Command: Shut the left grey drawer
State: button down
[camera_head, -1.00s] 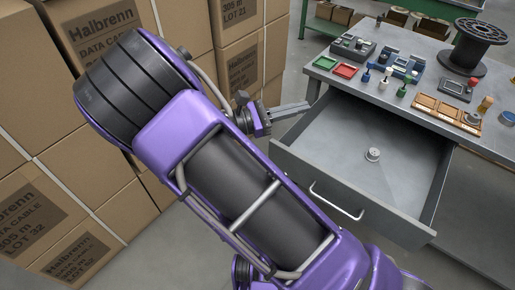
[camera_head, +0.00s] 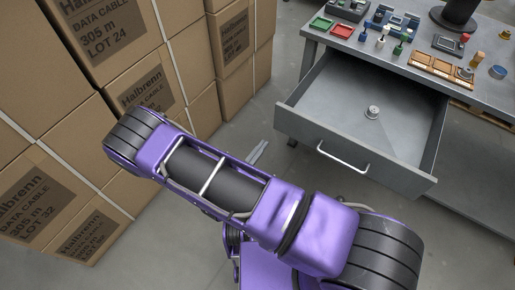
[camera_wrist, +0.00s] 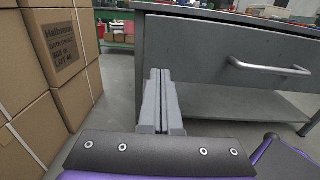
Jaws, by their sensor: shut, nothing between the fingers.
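The grey drawer (camera_head: 395,102) is pulled out from the grey workbench in the head view, with a silver bar handle (camera_head: 342,158) on its front. A small round metal piece (camera_head: 373,112) lies on its floor. In the wrist view the drawer front (camera_wrist: 225,55) fills the upper right, with the handle (camera_wrist: 270,68) at right. My gripper (camera_wrist: 161,75) is shut and empty, pointing forward at the left end of the drawer front; contact cannot be told. In the head view its fingers (camera_head: 258,152) show left of the drawer, and my arm hides the rest of the gripper.
Stacked cardboard boxes (camera_head: 130,60) stand close on the left, also in the wrist view (camera_wrist: 60,50). The workbench top (camera_head: 425,48) carries small trays, tools and a black spool (camera_head: 458,12). Bare floor (camera_head: 275,90) lies between boxes and drawer.

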aim_at(282, 120)
jog(key=x, duration=0.9)
jog(key=shift+w+d, duration=0.2)
jog(key=shift+w, duration=0.15)
